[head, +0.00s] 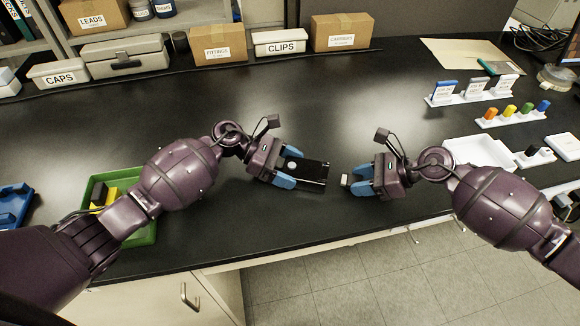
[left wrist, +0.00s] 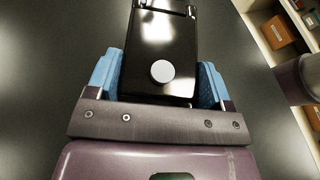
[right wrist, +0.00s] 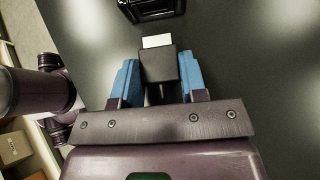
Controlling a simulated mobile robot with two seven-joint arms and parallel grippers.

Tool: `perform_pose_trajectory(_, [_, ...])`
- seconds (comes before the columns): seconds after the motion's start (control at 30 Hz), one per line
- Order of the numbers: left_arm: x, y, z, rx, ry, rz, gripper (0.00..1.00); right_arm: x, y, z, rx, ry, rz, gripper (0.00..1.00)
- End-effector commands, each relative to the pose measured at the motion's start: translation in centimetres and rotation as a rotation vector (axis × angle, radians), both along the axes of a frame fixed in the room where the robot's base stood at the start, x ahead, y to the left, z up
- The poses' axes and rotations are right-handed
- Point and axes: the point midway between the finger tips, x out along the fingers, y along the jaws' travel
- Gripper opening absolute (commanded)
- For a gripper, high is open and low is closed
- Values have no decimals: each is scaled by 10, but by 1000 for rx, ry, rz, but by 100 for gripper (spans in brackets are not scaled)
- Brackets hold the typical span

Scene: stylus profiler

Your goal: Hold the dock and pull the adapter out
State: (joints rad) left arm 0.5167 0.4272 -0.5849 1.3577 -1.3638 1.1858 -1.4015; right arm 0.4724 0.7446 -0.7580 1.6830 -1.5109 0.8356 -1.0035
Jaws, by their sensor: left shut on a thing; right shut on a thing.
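The black dock (head: 313,174) lies near the front middle of the bench, with a round grey knob on top. My left gripper (head: 290,168) is shut on its left end; the left wrist view shows the dock (left wrist: 165,35) between the blue fingers. My right gripper (head: 361,180) is shut on the adapter (head: 346,180), just right of the dock. The right wrist view shows the adapter (right wrist: 159,65) as a small black block with a pale metal plug pointing at the dock (right wrist: 152,8). A visible gap separates the plug from the dock.
A green tray (head: 150,236) with yellow and black items lies under my left arm. A white tray (head: 470,152) and racks of coloured pieces (head: 513,114) stand at the right. Boxes and bins line the back. The bench centre is clear.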

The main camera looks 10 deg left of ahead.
Motion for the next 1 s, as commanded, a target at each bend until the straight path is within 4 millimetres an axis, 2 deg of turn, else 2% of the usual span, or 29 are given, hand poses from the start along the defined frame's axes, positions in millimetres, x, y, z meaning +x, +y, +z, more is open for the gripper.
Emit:
perform_pose_trajectory(0.27, [0, 0, 0, 1, 0, 0, 17, 0, -2, 1, 0, 0, 0, 0])
perform_pose_trajectory(1.0, [0, 0, 0, 1, 0, 0, 17, -7, -48, 29, 0, -1, -1, 0])
